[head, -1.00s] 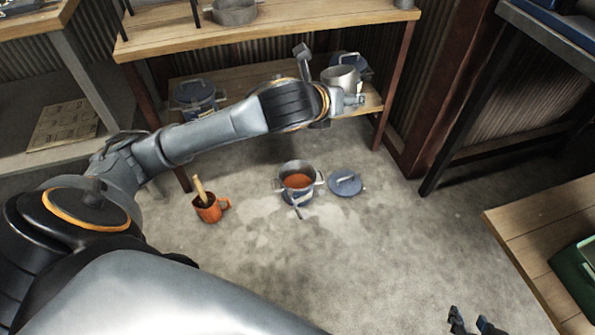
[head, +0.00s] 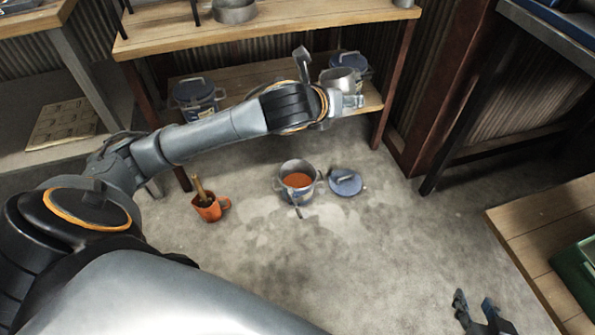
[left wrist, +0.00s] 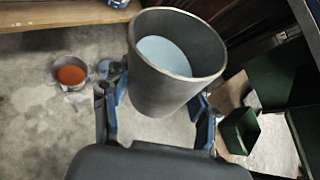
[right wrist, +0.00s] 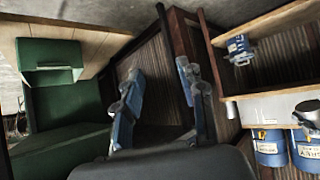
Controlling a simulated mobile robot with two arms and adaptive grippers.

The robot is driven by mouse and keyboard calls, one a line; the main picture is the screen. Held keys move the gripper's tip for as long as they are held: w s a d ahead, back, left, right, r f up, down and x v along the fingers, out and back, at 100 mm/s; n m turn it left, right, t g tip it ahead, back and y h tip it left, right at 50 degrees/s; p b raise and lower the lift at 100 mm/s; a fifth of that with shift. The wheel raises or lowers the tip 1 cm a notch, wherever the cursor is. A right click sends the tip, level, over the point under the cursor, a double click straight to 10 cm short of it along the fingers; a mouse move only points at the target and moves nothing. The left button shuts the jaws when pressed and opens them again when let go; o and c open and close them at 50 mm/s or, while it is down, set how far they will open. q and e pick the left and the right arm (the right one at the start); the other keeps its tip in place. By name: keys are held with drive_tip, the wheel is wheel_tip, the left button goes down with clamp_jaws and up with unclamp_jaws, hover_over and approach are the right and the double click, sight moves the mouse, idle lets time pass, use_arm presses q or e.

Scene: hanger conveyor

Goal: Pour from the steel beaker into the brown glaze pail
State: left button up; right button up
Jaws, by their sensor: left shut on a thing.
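In the left wrist view the beaker (left wrist: 165,92) holds pale blue contents. My left gripper (head: 350,100) is shut around it, one finger on each side. An open pail (head: 284,190) with orange-brown contents stands on the floor, nearer me and left of the beaker; it also shows in the left wrist view (left wrist: 54,76). I cannot read its label. My right gripper (head: 480,313) is open and empty at the lower right, apart from both.
A blue lid (head: 345,182) lies right of the pail. Lidded pails (head: 196,95) are on the low shelf (head: 265,83). A wooden table (head: 530,235) is at right.

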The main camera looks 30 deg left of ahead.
use_arm(q)
drive_tip(key=shift+w+a+f+b, duration=0.1)
drive_tip(key=shift+w+f+b, duration=0.05)
drive_tip(key=shift+f, duration=0.25)
drive_tip(key=shift+w+a+f+b, duration=0.1)
drive_tip(key=shift+f+b, duration=0.05)
drive_tip(key=shift+f, duration=0.25)
drive_tip(key=shift+w+a+f+b, duration=0.1)
drive_tip(key=shift+w+f+b, duration=0.05)
drive_tip(key=shift+f, duration=0.25)
drive_tip(key=shift+w+a+f+b, duration=0.1)
drive_tip(key=shift+f+b, duration=0.05)
drive_tip(key=shift+f, duration=0.2)
wheel_tip(320, 180, down, 9)
drive_tip(key=w+a+b, duration=0.2)
drive_tip(key=b, duration=0.1)
drive_tip(key=shift+w+a, duration=0.2)
drive_tip(key=shift+w, duration=0.15)
use_arm(e)
drive_tip(key=w+a+r+t+y, duration=0.2)
drive_tip(key=r+t, duration=0.4)
drive_tip(key=r, duration=0.3)
drive_tip(key=w+a+r+t+y, duration=0.2)
drive_tip(key=r+t, duration=0.4)
drive_tip(key=r, duration=0.3)
drive_tip(key=shift+w+r, duration=0.15)
drive_tip(key=shift+w, duration=0.05)
idle(2.2)
